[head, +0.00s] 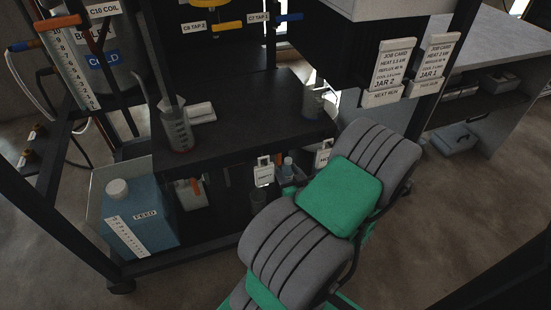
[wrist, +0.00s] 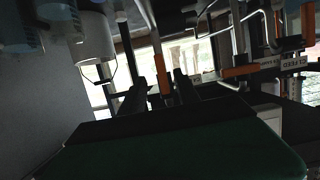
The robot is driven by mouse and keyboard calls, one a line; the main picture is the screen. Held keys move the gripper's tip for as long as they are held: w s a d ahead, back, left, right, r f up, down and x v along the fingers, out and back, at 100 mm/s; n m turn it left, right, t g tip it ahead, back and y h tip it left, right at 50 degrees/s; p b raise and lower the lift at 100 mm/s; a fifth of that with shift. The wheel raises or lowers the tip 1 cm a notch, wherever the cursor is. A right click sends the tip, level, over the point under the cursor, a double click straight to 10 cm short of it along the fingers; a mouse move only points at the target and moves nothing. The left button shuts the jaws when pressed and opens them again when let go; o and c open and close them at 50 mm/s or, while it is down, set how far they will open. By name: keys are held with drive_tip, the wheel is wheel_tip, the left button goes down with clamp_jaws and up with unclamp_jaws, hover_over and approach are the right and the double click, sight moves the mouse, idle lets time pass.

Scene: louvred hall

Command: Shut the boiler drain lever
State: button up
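The boiler (head: 92,45), a grey vessel with a level scale, stands at the upper left in the head view. No readable label there marks its drain lever. In the wrist view my gripper (wrist: 160,96) shows as two dark fingers, apart. An upright bar with an orange sleeve (wrist: 160,72) appears in the gap between them. I cannot tell whether it is the drain lever, or how far it lies from the fingertips. No contact is visible. In the head view my grey and green arm hides my gripper.
A dark shelf (head: 255,108) carries a beaker (head: 178,135). Below it stand a blue FEED container (head: 145,215) and small tagged items. Yellow (head: 228,27) and blue (head: 287,17) tap levers are above. In the wrist view another orange-sleeved bar (wrist: 240,71) is at right.

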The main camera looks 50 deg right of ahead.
sight(279, 161)
drive_tip(key=shift+b+x, duration=0.35)
drive_tip(key=shift+x, duration=3.85)
drive_tip(key=shift+a, duration=0.1)
clamp_jaws()
drive_tip(key=shift+f, duration=0.1)
